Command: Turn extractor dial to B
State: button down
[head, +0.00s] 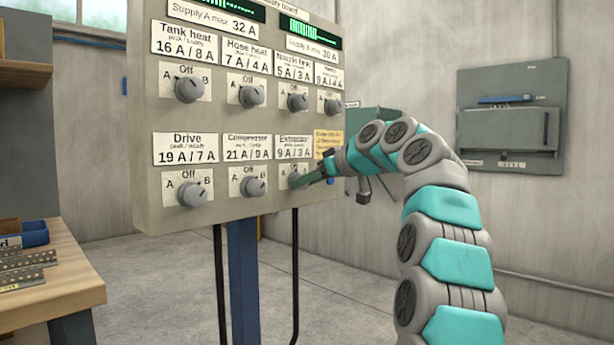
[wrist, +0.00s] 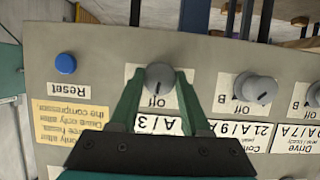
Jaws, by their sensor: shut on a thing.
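The extractor dial (head: 295,180) is a grey round knob at the right end of the lower row on the panel, under the label "Extractor 9 A / 3 A". My gripper (head: 305,180) reaches it from the right and partly hides it. In the wrist view, which is upside down, the dial (wrist: 158,77) sits between the two green fingers of my gripper (wrist: 160,82). The gripper is shut on the dial. The "Off" label lies on the wrist side of it. The A and B marks are hidden by the fingers, and I cannot read the pointer clearly.
The compressor dial (head: 253,187) and drive dial (head: 192,194) stand to the left on the same panel (head: 225,115). A blue Reset button (wrist: 65,63) and a yellow note (wrist: 72,120) are beside the extractor dial. A wooden bench (head: 60,285) stands at the left.

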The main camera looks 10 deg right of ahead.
jog(key=m+y+p, duration=0.1)
jog(key=m+p, duration=0.1)
jog(key=p, duration=0.1)
jog(key=m+g+y+p, duration=0.1)
jog(key=m+y+p, duration=0.1)
jog(key=p, duration=0.2)
jog(key=shift+w+d+r+m+p, duration=0.1)
jog(key=shift+d+m+p, duration=0.05)
jog(key=shift+m+p, duration=0.15)
jog(key=shift+g, duration=0.3)
jog(key=shift+c, duration=1.8)
grip_release()
jog(key=v, duration=0.7)
jog(key=shift+s+d, duration=0.25)
jog(key=shift+d, duration=0.1)
jog(key=shift+a, duration=0.1)
